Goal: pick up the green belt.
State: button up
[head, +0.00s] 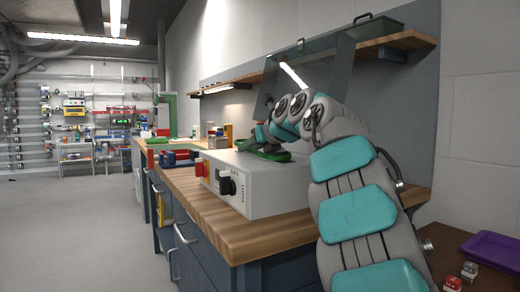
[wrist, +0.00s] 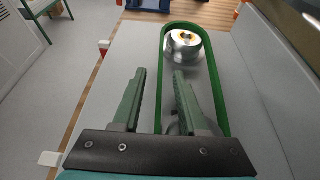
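The green belt (wrist: 163,62) is a long narrow loop on top of the grey machine box (wrist: 245,100). Its far end goes around a shiny metal pulley (wrist: 185,50); its near end is hidden behind my gripper. My gripper (wrist: 158,74) is open, with dark green fingers. The belt's left strand runs between the fingers, the left finger outside the loop and the right one inside it. Both fingers look apart from the strand. In the head view, the belt (head: 270,155) and gripper overlap as green shapes on the machine box (head: 262,190), so details there are unclear.
A raised transparent cover (head: 325,75) stands behind the box. A red switch (head: 200,168) and black knob (head: 227,186) are on its front. The box stands on a wooden workbench (head: 240,238). A purple tray (head: 495,250) is at lower right. Open floor lies to the left.

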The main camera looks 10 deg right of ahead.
grip_shut()
jog(key=shift+r, duration=0.1)
dwell(0.6)
